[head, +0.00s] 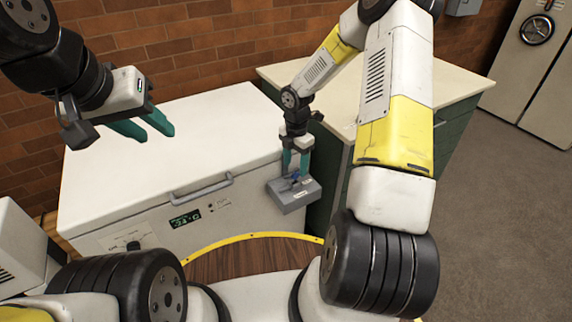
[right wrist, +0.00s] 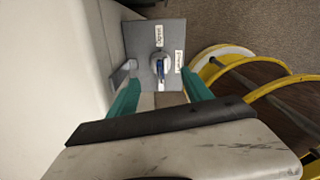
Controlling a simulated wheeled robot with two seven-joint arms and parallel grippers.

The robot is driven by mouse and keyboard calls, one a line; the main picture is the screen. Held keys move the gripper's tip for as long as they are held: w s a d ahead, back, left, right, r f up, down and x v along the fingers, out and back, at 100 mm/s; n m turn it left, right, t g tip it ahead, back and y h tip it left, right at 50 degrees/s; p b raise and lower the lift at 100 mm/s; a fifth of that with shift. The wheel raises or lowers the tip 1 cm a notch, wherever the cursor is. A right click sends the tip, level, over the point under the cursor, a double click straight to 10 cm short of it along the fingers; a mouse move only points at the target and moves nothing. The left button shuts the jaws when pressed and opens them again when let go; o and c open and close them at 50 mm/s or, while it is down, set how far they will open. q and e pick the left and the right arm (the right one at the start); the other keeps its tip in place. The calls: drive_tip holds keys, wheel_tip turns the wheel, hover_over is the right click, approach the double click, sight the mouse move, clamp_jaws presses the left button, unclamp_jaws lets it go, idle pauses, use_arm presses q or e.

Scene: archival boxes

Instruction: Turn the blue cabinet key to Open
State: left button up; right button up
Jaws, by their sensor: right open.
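The blue key (right wrist: 159,69) sits on a pale round dial on the grey lock box (head: 293,195). In the right wrist view the box (right wrist: 138,38) has an upper label that appears to read Open and a right label that appears to read Locked. The key's blue grip runs roughly up-down in that picture, in line with the upper label; which end points is unclear. My right gripper (head: 296,164) is open, its teal fingers reaching toward the key from above, apart from each other; contact is not visible. My left gripper (head: 156,127) is open and empty above the white chest.
The white chest freezer (head: 130,185) has a front handle (head: 202,187) and a display (head: 185,219). A green cabinet with a pale top (head: 440,88) stands behind my right arm. A yellow-rimmed wooden round surface (head: 215,262) is in front. Grey floor is open at right.

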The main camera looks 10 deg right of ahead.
drive_tip(key=shift+r, duration=2.5)
drive_tip(key=shift+r, duration=0.15)
drive_tip(key=s+r+m+t, duration=0.1)
drive_tip(key=s+r+m, duration=0.45)
drive_tip(key=r, duration=0.45)
drive_tip(key=s+r+m+t, duration=0.2)
drive_tip(key=s+r+m, duration=0.35)
drive_tip(key=r, duration=0.45)
drive_tip(key=s+a+r+m+t+y, duration=0.2)
drive_tip(key=s+r+m, duration=0.6)
drive_tip(key=s+m, duration=0.4)
drive_tip(key=shift+s+r+m+t, duration=0.2)
drive_tip(key=shift+s+m+t, duration=0.1)
drive_tip(key=shift+s+t, duration=0.35)
drive_tip(key=shift+a, duration=0.1)
